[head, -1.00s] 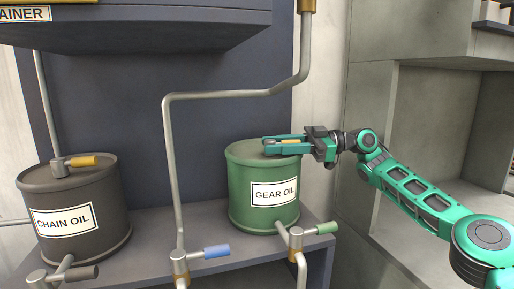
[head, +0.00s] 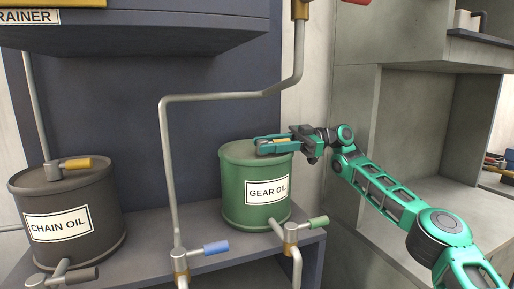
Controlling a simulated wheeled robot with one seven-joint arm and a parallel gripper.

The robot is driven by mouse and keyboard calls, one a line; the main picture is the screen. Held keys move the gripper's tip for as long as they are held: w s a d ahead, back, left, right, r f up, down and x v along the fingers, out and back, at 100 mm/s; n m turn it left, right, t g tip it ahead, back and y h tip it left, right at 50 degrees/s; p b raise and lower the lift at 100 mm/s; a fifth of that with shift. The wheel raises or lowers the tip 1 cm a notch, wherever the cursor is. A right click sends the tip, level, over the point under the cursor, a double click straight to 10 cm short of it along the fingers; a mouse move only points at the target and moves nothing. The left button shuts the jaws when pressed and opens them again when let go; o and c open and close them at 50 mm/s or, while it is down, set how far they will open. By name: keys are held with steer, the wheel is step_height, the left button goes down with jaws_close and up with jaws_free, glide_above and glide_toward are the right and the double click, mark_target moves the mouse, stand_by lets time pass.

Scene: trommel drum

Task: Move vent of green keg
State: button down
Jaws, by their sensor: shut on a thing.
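The green keg (head: 240,195), labelled GEAR OIL, stands on the grey shelf. Its vent (head: 280,141), with a yellow handle, is on the keg's top at the right, mostly covered by my gripper. My gripper (head: 268,144) reaches in from the right just over the lid, lies about level and is shut on the vent handle. The vent's base is hidden behind the fingers.
A dark keg (head: 95,195) labelled CHAIN OIL stands at left with its own yellow-handled vent (head: 76,164). A grey pipe (head: 168,170) rises left of the green keg. Blue (head: 216,248) and green (head: 318,222) tap handles sit in front. Open shelving (head: 420,120) is at right.

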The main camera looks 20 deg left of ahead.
steer(key=shift+w+d+f, duration=0.15)
steer(key=shift+w+f, duration=0.15)
steer(key=shift+w, duration=0.1)
stand_by(0.3)
steer(key=c, duration=1.6)
jaws_free()
steer(key=shift+c, duration=0.2)
steer(key=shift+w+f, duration=0.1)
steer(key=shift+s, duration=0.2)
steer(key=shift+r, duration=0.3)
steer(key=r, duration=0.4)
steer(key=shift+w+a, duration=0.15)
steer(key=shift+a, duration=0.05)
steer(key=shift+s+a+r, duration=1.5)
steer(key=shift+s+r, duration=0.55)
steer(key=shift+s, duration=1.1)
steer(key=shift+s+a+r, duration=1.45)
steer(key=shift+s+r, duration=0.6)
steer(key=shift+s, duration=1.05)
steer(key=shift+s+d+v, duration=0.2)
steer(key=shift+v, duration=1.85)
steer(key=shift+s+d+v, duration=0.15)
steer(key=shift+s+v, duration=0.05)
steer(key=shift+v, duration=1.8)
steer(key=shift+s+d+v, duration=0.2)
steer(key=shift+s+v, duration=0.05)
steer(key=shift+v, duration=1.8)
